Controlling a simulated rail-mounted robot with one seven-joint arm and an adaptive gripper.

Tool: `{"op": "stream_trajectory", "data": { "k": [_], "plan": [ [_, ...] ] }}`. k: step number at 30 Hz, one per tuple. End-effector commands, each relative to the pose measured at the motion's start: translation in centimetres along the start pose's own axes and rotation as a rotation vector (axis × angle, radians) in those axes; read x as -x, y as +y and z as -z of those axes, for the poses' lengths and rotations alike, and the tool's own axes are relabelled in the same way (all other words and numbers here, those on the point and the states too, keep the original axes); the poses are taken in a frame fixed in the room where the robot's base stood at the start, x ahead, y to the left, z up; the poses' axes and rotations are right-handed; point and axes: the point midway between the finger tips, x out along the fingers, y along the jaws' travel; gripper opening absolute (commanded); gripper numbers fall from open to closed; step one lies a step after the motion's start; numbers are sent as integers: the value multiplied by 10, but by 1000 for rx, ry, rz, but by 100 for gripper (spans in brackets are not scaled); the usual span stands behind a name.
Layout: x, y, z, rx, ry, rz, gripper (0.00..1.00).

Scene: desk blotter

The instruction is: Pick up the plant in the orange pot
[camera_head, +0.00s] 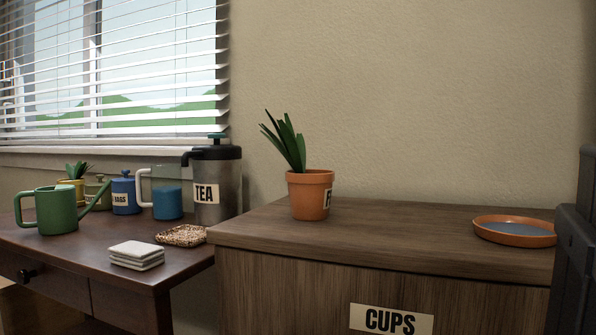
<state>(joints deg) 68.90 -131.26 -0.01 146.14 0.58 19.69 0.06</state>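The plant (286,145) has long, pointed green leaves that lean to the left. A pale label with dark lettering is partly visible on the right side of the pot. My gripper is not in view; only a dark part at the right edge, which seems to be mine, shows, well apart from the pot.
The cabinet (400,215) is clear between the pot and an orange saucer (515,231). The lower desk (80,262) holds a green watering can (57,211), a TEA dispenser (217,185), a blue-filled pitcher (167,203), white coasters (137,252), a woven mat (181,236) and a yellow-potted plant (75,189).

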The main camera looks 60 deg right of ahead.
Motion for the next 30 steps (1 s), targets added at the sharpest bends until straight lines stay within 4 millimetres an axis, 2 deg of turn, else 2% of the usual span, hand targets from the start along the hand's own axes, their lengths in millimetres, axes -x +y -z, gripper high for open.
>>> {"op": "stream_trajectory", "data": {
  "k": [27,30],
  "plan": [
    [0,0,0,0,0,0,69],
    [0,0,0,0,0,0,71]
  ]
}}
